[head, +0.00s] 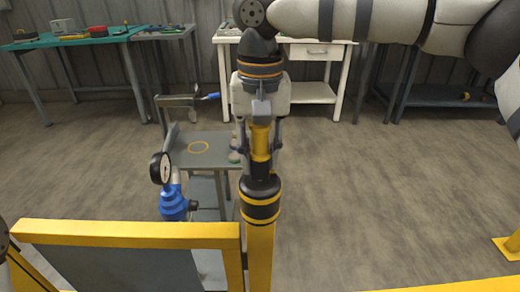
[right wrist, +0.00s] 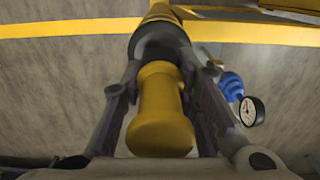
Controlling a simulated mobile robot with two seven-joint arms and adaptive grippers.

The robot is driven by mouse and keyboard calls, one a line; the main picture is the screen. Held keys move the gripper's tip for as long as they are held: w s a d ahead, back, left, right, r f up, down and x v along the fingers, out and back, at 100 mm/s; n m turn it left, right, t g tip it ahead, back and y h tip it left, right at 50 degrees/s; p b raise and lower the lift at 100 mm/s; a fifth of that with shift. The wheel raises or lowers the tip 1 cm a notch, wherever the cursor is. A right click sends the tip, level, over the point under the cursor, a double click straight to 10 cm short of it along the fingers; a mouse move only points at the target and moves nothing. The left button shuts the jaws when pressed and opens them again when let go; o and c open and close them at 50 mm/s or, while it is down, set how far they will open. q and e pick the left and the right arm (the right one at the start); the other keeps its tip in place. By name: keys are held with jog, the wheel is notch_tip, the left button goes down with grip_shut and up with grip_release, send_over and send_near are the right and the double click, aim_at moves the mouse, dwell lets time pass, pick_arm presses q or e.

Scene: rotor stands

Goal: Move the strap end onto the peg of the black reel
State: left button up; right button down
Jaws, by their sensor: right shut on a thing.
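My right gripper (head: 257,148) points down above a yellow post (head: 260,255) with a black reel-like part (head: 260,203) banded in yellow. Its fingers close on both sides of a yellow knob-ended piece (head: 261,138), which stands upright in line with the black part. In the right wrist view this yellow piece (right wrist: 160,110) lies between the fingers of my right gripper (right wrist: 160,115), with the black part (right wrist: 160,42) just beyond it. I cannot tell whether the piece rests in the black part. I cannot make out a strap end. My left gripper is out of view.
A blue fitting (head: 174,203) with a round gauge (head: 160,168) stands left of the post. Behind it is a grey stand (head: 195,135) with a yellow ring mark. A yellow-edged panel (head: 130,232) is in front.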

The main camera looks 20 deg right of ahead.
jog(key=shift+f, duration=0.5)
dwell(0.3)
jog(key=c, duration=1.2)
grip_release()
